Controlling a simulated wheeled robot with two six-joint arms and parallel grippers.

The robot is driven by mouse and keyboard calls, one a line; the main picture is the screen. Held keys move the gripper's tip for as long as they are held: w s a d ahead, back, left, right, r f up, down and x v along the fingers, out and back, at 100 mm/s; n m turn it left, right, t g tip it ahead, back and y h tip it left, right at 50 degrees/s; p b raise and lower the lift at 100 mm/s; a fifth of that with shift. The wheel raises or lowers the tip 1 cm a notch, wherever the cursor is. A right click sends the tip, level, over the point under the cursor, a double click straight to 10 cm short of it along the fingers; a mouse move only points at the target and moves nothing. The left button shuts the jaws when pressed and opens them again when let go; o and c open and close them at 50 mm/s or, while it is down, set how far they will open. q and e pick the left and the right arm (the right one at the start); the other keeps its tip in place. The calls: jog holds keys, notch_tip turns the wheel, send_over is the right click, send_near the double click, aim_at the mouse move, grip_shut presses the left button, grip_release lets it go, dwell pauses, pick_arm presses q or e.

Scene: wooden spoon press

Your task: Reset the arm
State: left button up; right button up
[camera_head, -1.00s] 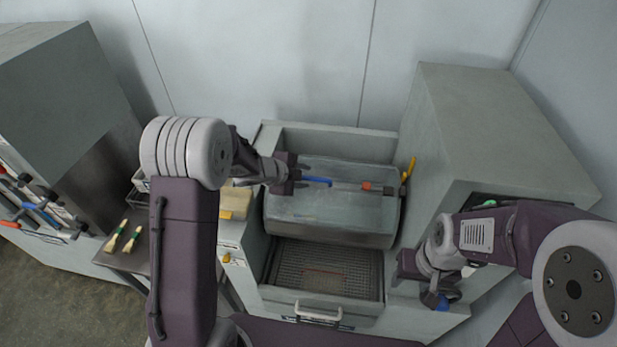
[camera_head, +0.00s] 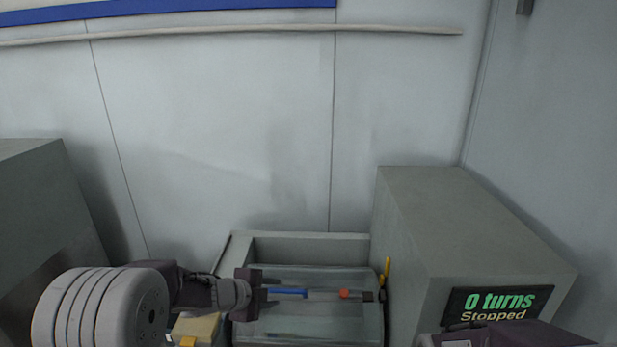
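My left gripper (camera_head: 268,291) is low in the middle of the head view, at the left end of a thin bar with a blue part (camera_head: 287,293) and an orange-red part (camera_head: 356,295). The bar lies across a clear cover (camera_head: 308,325) on the grey machine. I cannot tell whether the fingers are closed on the bar or only beside it. My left arm comes in from the lower left. Only a dark part of my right arm shows at the bottom right edge; the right gripper is out of view.
A grey box (camera_head: 455,215) at the right carries a display (camera_head: 497,304) reading "0 turns Stopped". A yellow lever (camera_head: 386,270) stands beside the cover. A tan block (camera_head: 196,328) lies left of the machine. Another grey cabinet (camera_head: 40,215) is at the left, and a plain wall rises behind.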

pick_arm(q)
jog(key=s+a+f+n+y+b, duration=0.2)
jog(key=s+f+n+b, duration=0.15)
jog(key=f+n, duration=0.2)
jog(key=s+a+f+n+y+b, duration=0.2)
jog(key=a+f+n+b, duration=0.15)
jog(key=f+b, duration=0.2)
jog(key=s+f+n+g, duration=0.3)
jog(key=s+f+n, duration=0.1)
jog(key=s, duration=0.5)
jog(key=s+f+n+g+y, duration=0.1)
jog(key=s+f+n+g, duration=0.3)
jog(key=s+n, duration=0.3)
jog(key=shift+s+a+n, duration=0.2)
jog(key=shift+s+n, duration=0.1)
jog(key=shift+s, duration=0.75)
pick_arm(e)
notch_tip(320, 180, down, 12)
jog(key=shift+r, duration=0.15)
